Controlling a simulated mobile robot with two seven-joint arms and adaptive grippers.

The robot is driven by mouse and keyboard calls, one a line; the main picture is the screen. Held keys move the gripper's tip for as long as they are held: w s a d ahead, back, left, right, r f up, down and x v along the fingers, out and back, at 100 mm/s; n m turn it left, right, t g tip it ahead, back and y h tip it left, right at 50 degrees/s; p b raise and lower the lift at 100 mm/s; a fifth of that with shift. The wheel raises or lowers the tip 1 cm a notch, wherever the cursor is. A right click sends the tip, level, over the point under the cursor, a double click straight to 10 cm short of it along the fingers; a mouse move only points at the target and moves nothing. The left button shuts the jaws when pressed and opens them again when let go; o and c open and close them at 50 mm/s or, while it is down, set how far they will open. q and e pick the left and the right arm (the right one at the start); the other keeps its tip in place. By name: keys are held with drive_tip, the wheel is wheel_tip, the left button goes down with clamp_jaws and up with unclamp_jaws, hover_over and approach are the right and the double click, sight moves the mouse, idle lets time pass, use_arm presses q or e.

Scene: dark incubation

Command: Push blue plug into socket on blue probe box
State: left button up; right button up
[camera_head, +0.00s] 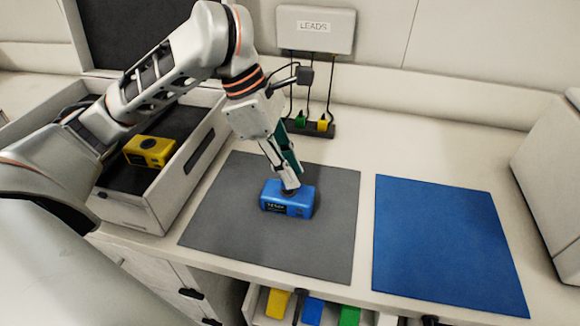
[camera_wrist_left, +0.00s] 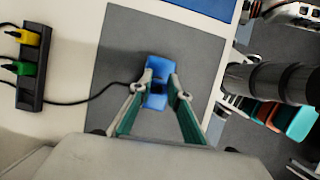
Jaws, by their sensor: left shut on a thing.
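The blue probe box (camera_head: 299,209) sits on the grey mat, with a small dark display on its front side. My left gripper (camera_head: 290,187) points down at the top of the box, its fingertips at or just above the top face. In the left wrist view the gripper (camera_wrist_left: 161,84) is shut on the blue plug, which is mostly hidden between the fingertips over the box (camera_wrist_left: 156,65). A black cable (camera_wrist_left: 90,99) runs to the fingertips. The socket is hidden, and I cannot tell how deep the plug sits. My right gripper is not in view.
A black holder (camera_head: 320,131) under the LEADS panel (camera_head: 316,30) holds green (camera_head: 300,119) and yellow (camera_head: 322,125) plugs. A yellow box (camera_head: 149,151) lies in the open tray at left. The blue mat (camera_head: 445,240) is bare. An open drawer below holds coloured pieces.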

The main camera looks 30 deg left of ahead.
use_arm(q)
drive_tip(key=shift+p, duration=0.8)
idle(1.6)
drive_tip(key=shift+f, duration=0.6)
idle(0.7)
drive_tip(key=o, duration=1)
drive_tip(key=shift+o, duration=0.2)
drive_tip(key=shift+r, duration=0.15)
drive_tip(key=v, duration=1.2)
drive_tip(key=shift+s, duration=0.1)
